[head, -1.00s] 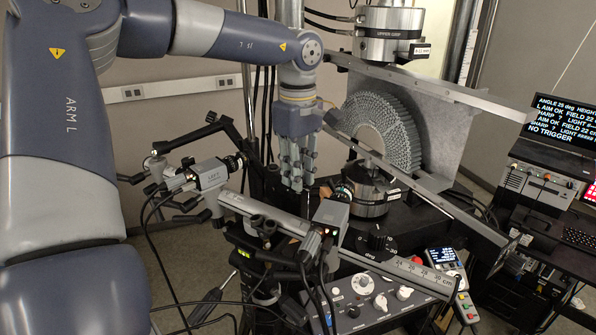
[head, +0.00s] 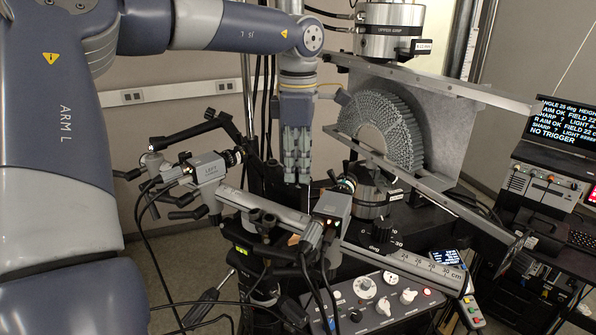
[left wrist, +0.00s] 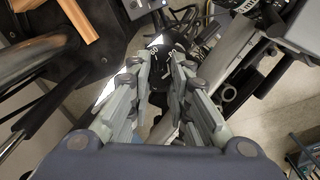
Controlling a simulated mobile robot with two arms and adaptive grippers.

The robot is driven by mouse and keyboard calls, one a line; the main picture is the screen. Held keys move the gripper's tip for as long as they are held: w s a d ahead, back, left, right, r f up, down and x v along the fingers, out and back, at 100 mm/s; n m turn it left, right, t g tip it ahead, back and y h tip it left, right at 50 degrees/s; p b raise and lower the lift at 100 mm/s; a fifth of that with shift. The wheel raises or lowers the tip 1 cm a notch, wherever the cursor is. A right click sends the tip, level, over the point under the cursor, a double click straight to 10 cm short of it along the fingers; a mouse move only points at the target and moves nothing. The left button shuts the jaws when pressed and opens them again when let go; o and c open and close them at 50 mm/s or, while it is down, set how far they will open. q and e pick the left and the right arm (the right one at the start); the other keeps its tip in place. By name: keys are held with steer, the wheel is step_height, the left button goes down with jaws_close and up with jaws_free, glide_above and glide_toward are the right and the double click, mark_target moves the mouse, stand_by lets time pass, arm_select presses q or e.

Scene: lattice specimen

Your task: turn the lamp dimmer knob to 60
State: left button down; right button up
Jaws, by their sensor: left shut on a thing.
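My left gripper (head: 294,182) points straight down behind the camera rail in the head view. In the left wrist view, its fingers (left wrist: 165,82) reach down on both sides of a dark knob and are shut on it. A black dial face with white marks (left wrist: 174,58) shows between and beyond the fingers. The gripper and rail hide the knob in the head view. My right gripper is not in view.
Two cameras, left (head: 208,170) and right (head: 333,207), stand close around the gripper on a metal rail (head: 270,208). The lattice specimen (head: 400,125) stands to the right. A control box with several knobs (head: 365,288) and another black dial (head: 382,232) are in front. Cables hang nearby.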

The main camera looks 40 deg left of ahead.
mark_target(298, 169)
arm_select(q)
steer(key=n+b, duration=0.2)
steer(key=n, duration=0.4)
steer(key=shift+n, duration=0.3)
steer(key=n, duration=0.2)
steer(key=shift+n+b, duration=0.6)
steer(key=shift+n, duration=1.4)
steer(key=shift+w, duration=0.1)
steer(key=c, duration=1.4)
jaws_free()
steer(key=shift+c, duration=0.2)
step_height(298, 169, up, 12)
